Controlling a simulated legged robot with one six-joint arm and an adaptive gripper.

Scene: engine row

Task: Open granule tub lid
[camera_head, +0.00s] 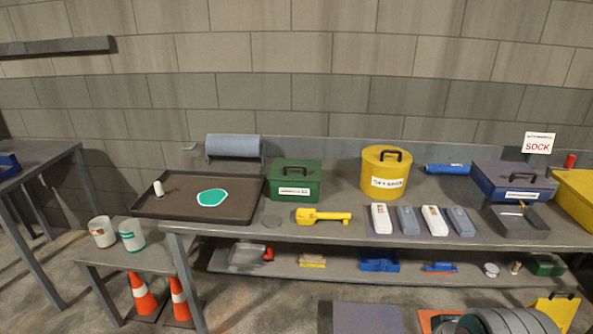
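The granule tub (368,184) is most likely the round yellow tub standing upright on the bench, right of the middle of the view. Its label is too small to read surely. Its yellow lid (370,155) sits on top, with a dark handle (393,151) across it. The lid looks closed. My gripper is not in view, and nothing touches the tub or its lid.
Grey and white packs (434,220) lie front right. A blue roll (447,169) and a blue-grey box (495,185) are to the right. A dark tray (165,207) holds a green puddle.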

